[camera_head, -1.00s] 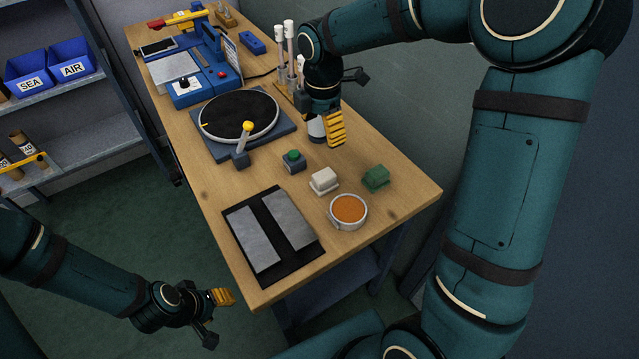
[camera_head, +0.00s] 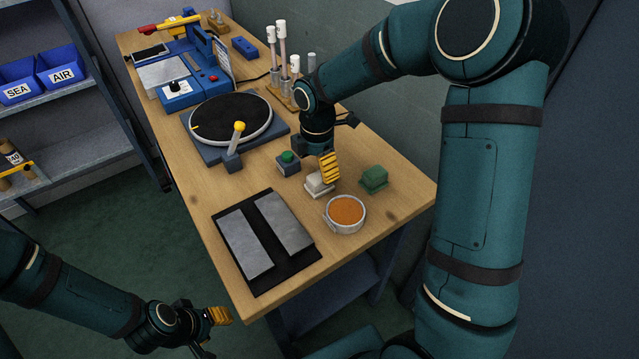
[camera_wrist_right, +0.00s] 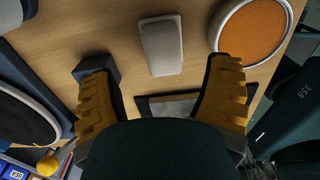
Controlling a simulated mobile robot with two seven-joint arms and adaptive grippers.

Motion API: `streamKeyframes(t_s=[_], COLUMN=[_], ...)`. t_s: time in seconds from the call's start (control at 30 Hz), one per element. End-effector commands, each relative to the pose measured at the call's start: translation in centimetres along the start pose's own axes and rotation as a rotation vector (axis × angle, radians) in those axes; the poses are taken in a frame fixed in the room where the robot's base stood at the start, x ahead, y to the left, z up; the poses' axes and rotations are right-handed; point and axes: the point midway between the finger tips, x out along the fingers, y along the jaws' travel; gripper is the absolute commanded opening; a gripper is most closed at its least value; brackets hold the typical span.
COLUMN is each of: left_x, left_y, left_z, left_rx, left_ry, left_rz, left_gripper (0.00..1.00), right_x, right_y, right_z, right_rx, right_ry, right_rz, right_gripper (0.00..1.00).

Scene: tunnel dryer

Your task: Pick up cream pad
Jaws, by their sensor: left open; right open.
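The cream pad (camera_head: 318,187) is a small pale block on the wooden table, between the dark block with a green button and the green pad. In the right wrist view the cream pad (camera_wrist_right: 161,46) lies beyond and between the two spread yellow fingers. My right gripper (camera_head: 328,169) is open above the cream pad and partly covers it in the head view; its fingers also show in the right wrist view (camera_wrist_right: 165,95). No contact with the pad is visible. My left gripper (camera_head: 218,316) is open and empty, off the table's front left edge.
The green pad (camera_head: 373,179) and a round tin of orange material (camera_head: 345,213) stand close to the cream pad. The green-button block (camera_head: 288,162) is on its left. A black mat (camera_head: 228,218) with two grey plates lies in front. A round black plate (camera_head: 230,118) is farther back.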

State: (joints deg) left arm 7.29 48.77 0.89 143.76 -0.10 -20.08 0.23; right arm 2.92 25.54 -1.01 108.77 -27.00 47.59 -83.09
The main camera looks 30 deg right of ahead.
Motion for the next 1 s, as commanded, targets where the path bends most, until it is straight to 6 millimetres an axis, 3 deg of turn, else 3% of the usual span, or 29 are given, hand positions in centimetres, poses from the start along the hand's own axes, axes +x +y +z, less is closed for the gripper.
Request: streamKeyframes(t_s=[0.33,0.63,0.83,1.0], left_x=[1.4,1.4,1.4,1.5], left_y=[-0.5,-0.5,-0.5,-0.5], left_z=[-0.2,-0.2,-0.2,-0.2], left_rx=[0.001,0.001,0.001,0.001], left_ry=[0.007,0.008,0.008,0.008], left_rz=[0.000,0.000,0.000,0.000], left_gripper=[0.47,0.47,0.47,0.47], right_x=[4.5,5.0,5.0,5.0], right_y=[-0.4,-0.4,-0.4,-0.4], right_z=[0.3,0.3,0.3,0.3], right_rx=[0.001,0.000,0.000,0.000], right_ry=[0.001,0.001,0.000,0.001], right_rz=[-0.003,0.000,0.000,0.000], right_gripper=[0.78,0.79,0.08,0.04])
